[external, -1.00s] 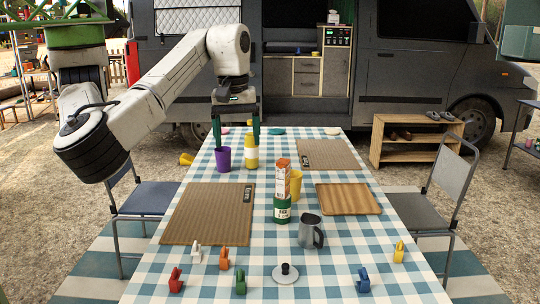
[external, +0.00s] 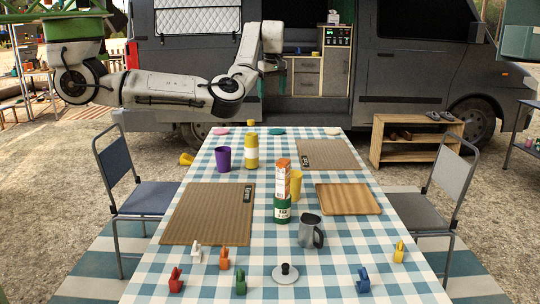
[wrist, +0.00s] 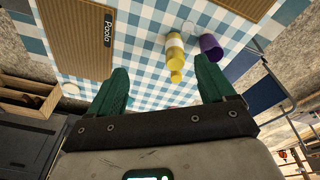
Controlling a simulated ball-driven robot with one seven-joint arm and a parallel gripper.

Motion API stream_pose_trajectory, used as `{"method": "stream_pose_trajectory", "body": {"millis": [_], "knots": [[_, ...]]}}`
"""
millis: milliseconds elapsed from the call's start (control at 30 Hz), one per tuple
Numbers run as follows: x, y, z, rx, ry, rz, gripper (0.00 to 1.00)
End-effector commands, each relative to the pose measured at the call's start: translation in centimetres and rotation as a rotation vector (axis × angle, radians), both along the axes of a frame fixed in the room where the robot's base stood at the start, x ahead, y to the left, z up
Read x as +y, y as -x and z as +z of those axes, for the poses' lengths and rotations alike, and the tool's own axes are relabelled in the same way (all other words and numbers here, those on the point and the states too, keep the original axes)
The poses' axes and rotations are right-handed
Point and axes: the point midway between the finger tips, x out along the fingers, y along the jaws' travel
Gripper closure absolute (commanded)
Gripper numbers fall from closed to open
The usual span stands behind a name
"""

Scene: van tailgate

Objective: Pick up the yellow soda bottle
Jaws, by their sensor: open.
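The yellow soda bottle (external: 251,157), with a white label band, stands upright on the checked tablecloth near the table's far left, right of a purple cup (external: 223,158). In the wrist view the bottle (wrist: 174,46) appears beyond and between my fingers, with the purple cup (wrist: 211,47) to its right. My gripper (external: 272,76) is raised beyond and well above the bottle, in front of the van. Its green fingers (wrist: 162,68) are spread with nothing between them. Nothing hides the bottle.
Chairs flank the table. A shoe rack (external: 417,142) stands at the right.

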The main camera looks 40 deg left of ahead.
Motion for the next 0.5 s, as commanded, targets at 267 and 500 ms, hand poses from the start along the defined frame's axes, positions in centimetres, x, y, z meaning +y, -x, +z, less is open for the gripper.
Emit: {"method": "stream_pose_trajectory", "body": {"millis": [267, 500], "knots": [[11.2, -2.3, -2.2, 0.055, 0.004, 0.108, 0.17], [14.6, -2.5, -4.8, 0.079, 0.012, 0.139, 0.17]]}}
